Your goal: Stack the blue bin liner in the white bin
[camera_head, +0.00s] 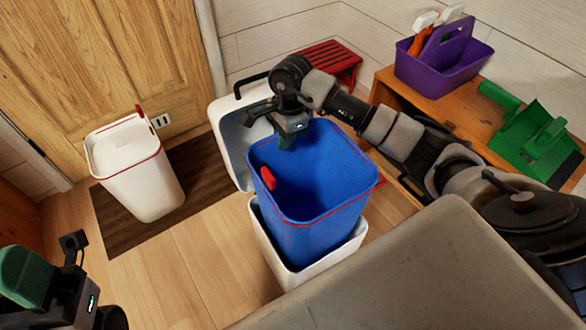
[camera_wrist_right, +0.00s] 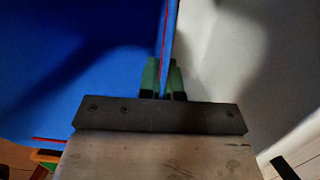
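The blue bin liner (camera_head: 315,222), with a red rim line and a red tab, stands a little tilted over the white bin (camera_head: 262,232). Its lower part is inside the bin, and its upper part rises well above the bin's rim. Its bottom is hidden. My right gripper (camera_head: 292,126) is at the liner's back-left rim. In the right wrist view the green fingertips (camera_wrist_right: 164,78) sit on both sides of the thin blue wall, closed on it. My left gripper (camera_head: 75,245) shows partly at the lower left, away from the bin; its fingers are unclear.
A white lid-like shell (camera_head: 232,148) with a black handle stands behind the liner. Another white bin (camera_head: 137,170) with a red rim line stands on the brown mat (camera_head: 205,190). A wooden bench (camera_head: 435,108) holds a purple caddy (camera_head: 440,70) and a green dustpan (camera_head: 530,135). A red stool (camera_head: 335,58) is behind.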

